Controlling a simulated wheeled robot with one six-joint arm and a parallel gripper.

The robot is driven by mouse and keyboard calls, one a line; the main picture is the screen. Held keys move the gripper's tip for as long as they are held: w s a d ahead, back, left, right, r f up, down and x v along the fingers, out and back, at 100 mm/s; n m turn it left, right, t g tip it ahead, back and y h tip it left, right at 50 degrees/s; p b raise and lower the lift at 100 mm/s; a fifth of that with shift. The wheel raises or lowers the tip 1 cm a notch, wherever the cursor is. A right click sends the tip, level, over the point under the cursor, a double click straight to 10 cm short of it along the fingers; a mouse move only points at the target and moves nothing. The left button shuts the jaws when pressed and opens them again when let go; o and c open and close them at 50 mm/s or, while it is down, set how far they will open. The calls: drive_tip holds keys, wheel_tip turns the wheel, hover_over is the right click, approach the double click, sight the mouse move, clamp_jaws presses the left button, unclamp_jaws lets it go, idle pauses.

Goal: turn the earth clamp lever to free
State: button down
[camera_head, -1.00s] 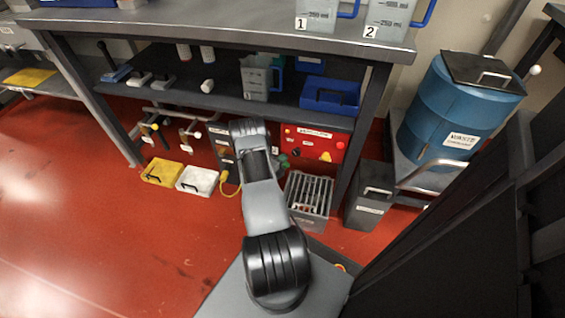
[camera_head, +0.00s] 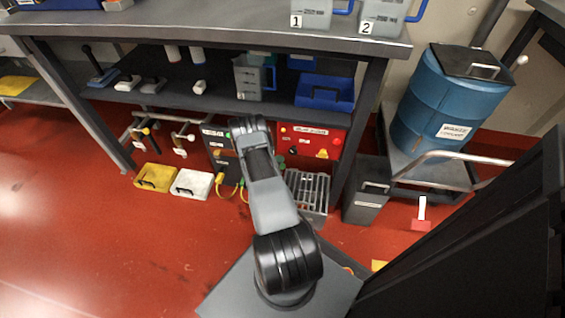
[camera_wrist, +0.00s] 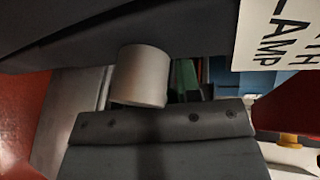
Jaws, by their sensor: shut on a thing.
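In the wrist view, my gripper (camera_wrist: 165,88) has one dark jaw above and one below, closed around a silver cylinder that I take as part of the earth clamp lever (camera_wrist: 141,75). A green piece (camera_wrist: 185,78) shows just behind it between the jaws. A white label (camera_wrist: 277,35) at the upper right is cut off and reads "TH" and "LAMP". In the head view, my arm hides the gripper and lever, in front of the dark panel beside the red panel (camera_head: 312,141). The lever's angle cannot be told.
Above is a bench with a lower shelf (camera_head: 210,104) holding a blue bin (camera_head: 325,93). A grey slotted crate (camera_head: 308,190) and a dark container (camera_head: 368,190) stand right. A blue drum (camera_head: 450,100) is on a trolley. Yellow (camera_head: 155,177) and white (camera_head: 192,184) trays lie left; open red floor is in front.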

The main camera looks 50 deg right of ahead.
drive_tip(key=c, duration=0.9)
unclamp_jaws()
drive_tip(key=shift+o, duration=0.2)
drive_tip(key=p+v, duration=0.4)
drive_tip(key=v, duration=0.9)
drive_tip(key=shift+a, duration=0.4)
drive_tip(key=shift+s, duration=0.1)
drive_tip(key=shift+c, duration=0.2)
